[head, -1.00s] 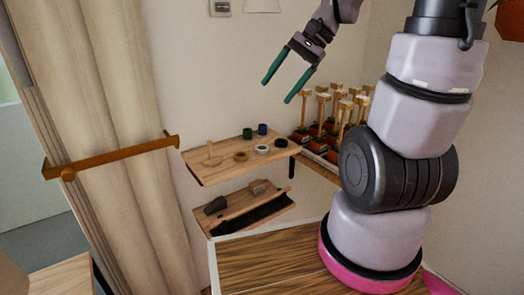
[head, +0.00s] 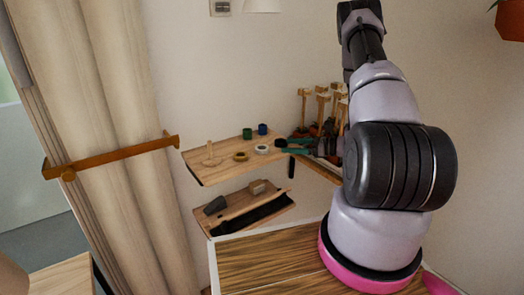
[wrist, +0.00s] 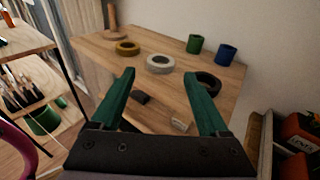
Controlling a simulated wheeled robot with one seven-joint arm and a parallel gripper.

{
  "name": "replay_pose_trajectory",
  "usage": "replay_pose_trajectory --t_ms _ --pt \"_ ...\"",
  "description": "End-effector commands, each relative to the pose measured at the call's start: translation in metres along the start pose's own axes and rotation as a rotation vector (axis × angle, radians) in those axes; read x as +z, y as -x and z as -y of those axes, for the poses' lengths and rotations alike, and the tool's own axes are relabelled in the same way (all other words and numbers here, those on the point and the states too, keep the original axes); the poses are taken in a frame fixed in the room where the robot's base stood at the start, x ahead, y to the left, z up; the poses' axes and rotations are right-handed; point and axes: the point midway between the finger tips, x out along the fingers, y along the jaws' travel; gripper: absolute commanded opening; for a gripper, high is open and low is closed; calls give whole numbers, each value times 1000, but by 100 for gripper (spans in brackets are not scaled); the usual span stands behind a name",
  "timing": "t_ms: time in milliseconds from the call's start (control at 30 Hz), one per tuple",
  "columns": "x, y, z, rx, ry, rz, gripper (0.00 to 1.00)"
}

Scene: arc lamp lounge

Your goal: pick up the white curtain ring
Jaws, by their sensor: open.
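The white curtain ring (head: 262,149) lies flat on the upper wooden shelf (head: 212,176). In the wrist view the white ring (wrist: 160,63) shows just beyond and between my fingertips. My gripper (head: 289,147) is at the right end of the shelf, its green fingers apart and pointing left toward the ring. In the wrist view my open gripper (wrist: 159,76) has nothing held in it. A brown-yellow ring (wrist: 128,48) lies left of the white one, and a black ring (wrist: 208,82) lies near the right finger, partly hidden by it.
A wooden peg (head: 210,153), a green cup (head: 247,134) and a blue cup (head: 263,129) stand on the shelf. A lower shelf (head: 240,205) holds dark and tan blocks. Several wooden-handled tools (head: 322,105) stand behind my gripper. A curtain (head: 110,100) hangs at left.

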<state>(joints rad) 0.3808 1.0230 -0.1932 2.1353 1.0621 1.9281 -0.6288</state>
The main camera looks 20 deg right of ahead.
Motion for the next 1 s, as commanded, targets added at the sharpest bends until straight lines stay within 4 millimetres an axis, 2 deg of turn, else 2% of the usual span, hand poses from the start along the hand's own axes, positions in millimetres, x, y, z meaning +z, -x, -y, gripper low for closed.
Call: replay_pose_trajectory --t_ms 33,133,400,567,833,1000 --pt "-8 1 1 -15 -13 1 78" --pt "-12 -5 3 -27 -20 3 78" --pt "-12 -46 4 -26 -19 2 78" --pt "-12 -56 4 -27 -19 2 78" --pt "-15 -95 2 -23 -19 2 78" --pt "-14 -106 3 -27 -19 2 78"
